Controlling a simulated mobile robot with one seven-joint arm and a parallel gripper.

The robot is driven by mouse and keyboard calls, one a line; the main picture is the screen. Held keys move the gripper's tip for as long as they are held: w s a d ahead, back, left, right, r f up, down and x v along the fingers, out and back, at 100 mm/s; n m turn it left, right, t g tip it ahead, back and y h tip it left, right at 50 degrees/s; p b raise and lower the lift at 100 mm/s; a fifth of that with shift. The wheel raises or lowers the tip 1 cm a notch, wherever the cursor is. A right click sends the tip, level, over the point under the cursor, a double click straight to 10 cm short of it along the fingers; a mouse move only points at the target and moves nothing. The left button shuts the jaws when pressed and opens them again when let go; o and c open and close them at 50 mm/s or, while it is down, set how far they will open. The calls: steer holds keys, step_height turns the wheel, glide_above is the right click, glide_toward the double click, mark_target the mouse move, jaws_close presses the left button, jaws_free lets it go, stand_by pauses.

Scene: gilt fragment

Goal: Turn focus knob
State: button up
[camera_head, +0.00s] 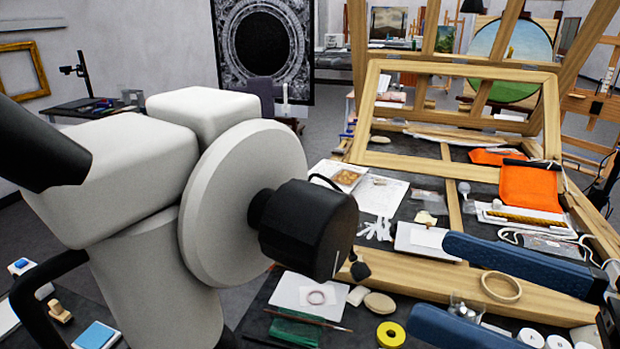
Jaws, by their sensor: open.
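The focus knob (312,228) is a black ribbed cylinder with a thin white line on its end face. It sticks out to the right from a pale disc (232,203) on the side of a large white instrument body (130,165) in the left foreground. My gripper (428,281) comes in from the right edge with two blue fingers pointing left. The fingers are apart with nothing between them. Their tips appear to the right of the knob, with a visible gap; the exact depth between them is hard to tell.
A wooden easel frame (455,268) lies across the cluttered table behind the fingers. A dark ornate panel (262,50) stands at the back.

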mark_target(340, 242)
steer(key=p+x, duration=0.1)
steer(key=x, duration=0.2)
steer(key=p+x, duration=0.1)
steer(key=x, duration=0.3)
steer(key=p+x, duration=0.2)
steer(key=x, duration=0.2)
steer(key=shift+s+a+r, duration=0.15)
steer(key=shift+s+a, duration=0.1)
steer(key=shift+a, duration=0.1)
steer(key=shift+w+a, duration=0.35)
steer(key=c, duration=1.2)
steer(key=shift+o, duration=0.2)
steer(key=shift+m+p, duration=0.5)
steer(key=shift+m, duration=0.8)
